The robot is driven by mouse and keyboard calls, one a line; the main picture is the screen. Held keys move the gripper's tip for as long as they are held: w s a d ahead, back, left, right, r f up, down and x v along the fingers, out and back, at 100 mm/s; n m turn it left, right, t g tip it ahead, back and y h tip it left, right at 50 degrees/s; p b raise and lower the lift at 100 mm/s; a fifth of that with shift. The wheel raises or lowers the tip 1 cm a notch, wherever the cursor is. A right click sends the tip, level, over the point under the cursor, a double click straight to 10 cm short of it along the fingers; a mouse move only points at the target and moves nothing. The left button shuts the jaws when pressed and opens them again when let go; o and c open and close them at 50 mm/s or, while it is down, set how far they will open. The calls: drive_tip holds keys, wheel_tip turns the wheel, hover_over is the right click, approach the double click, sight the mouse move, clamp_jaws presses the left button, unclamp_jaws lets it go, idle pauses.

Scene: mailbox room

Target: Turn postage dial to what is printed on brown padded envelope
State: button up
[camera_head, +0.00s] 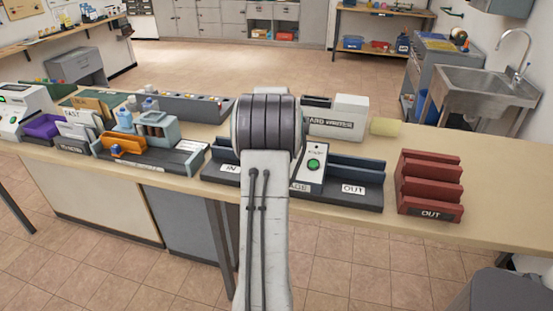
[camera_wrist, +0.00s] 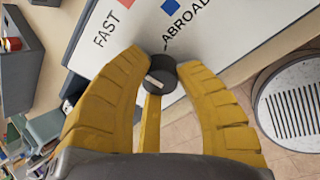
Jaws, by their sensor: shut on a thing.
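In the wrist view the postage dial is a dark round knob (camera_wrist: 159,75) with a short white mark, on a white panel (camera_wrist: 222,40). The panel shows FAST by a red square and ABROAD by a blue square; the rest is cut off or hidden. My gripper (camera_wrist: 162,72) has its yellow fingers on either side of the knob, shut on it. Which label the mark points at, I cannot tell. In the head view my arm hides the gripper and dial. I cannot make out the brown padded envelope or its print for certain.
The counter (camera_head: 480,215) carries a red OUT rack (camera_head: 430,185), a dark sorter (camera_head: 355,175) with a green button, and a white box (camera_head: 350,117). At left stand an orange item (camera_head: 122,144) and a purple tray (camera_head: 43,126). The counter's right end is clear.

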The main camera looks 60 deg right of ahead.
clamp_jaws()
drive_tip(key=shift+f+n+b, duration=0.3)
drive_tip(key=shift+n+b, duration=0.3)
drive_tip(key=shift+b, duration=0.5)
drive_tip(key=shift+r+n+y+b, duration=0.15)
drive_tip(key=shift+n+y+b, duration=0.2)
drive_tip(key=shift+n, duration=0.55)
drive_tip(key=o, duration=0.9)
unclamp_jaws()
drive_tip(key=shift+r, duration=0.1)
drive_tip(key=shift+o, duration=0.2)
drive_tip(key=v, duration=1.2)
